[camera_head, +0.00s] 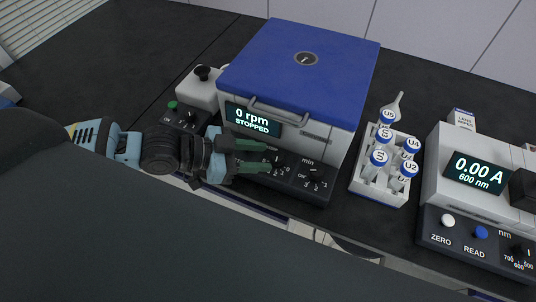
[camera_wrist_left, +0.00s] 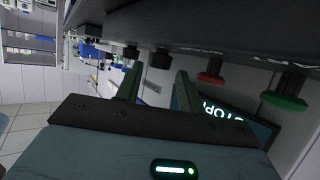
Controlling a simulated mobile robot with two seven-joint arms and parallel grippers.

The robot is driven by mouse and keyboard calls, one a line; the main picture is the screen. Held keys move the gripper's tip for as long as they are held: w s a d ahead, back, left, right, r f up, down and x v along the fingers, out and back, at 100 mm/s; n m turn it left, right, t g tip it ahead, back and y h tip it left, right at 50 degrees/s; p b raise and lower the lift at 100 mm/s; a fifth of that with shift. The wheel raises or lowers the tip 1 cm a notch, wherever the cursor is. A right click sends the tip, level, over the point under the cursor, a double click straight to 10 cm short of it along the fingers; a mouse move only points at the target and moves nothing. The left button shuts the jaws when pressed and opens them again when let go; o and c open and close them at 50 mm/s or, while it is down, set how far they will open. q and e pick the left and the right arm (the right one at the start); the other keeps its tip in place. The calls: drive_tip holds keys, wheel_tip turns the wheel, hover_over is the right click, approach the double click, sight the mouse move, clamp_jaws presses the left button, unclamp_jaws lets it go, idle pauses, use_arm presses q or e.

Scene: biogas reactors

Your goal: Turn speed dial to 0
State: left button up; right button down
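The centrifuge (camera_head: 290,65) has a blue lid, which is closed, and a display (camera_head: 253,120) reading "0 rpm STOPPED". Its front panel carries the speed dial, mostly hidden in the head view by my left gripper (camera_head: 268,155); its pointer setting cannot be read. In the left wrist view the speed dial appears as a black knob (camera_wrist_left: 160,61) between and just beyond the fingertips. My left gripper is open, its two green fingers (camera_wrist_left: 159,70) apart with nothing clearly held. The min dial (camera_head: 313,173) is right of it. My right gripper is not in view.
A green button (camera_head: 172,105) is left on the panel; a red button (camera_wrist_left: 210,78) shows in the left wrist view. A rack of blue-capped tubes (camera_head: 380,190) stands right of the centrifuge. A photometer (camera_head: 478,180) reading 0.00 A is at far right. Dark bench lies behind.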

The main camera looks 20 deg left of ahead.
sight(269, 157)
use_arm(q)
drive_tip(key=shift+x, duration=1.55)
drive_tip(key=c, duration=0.7)
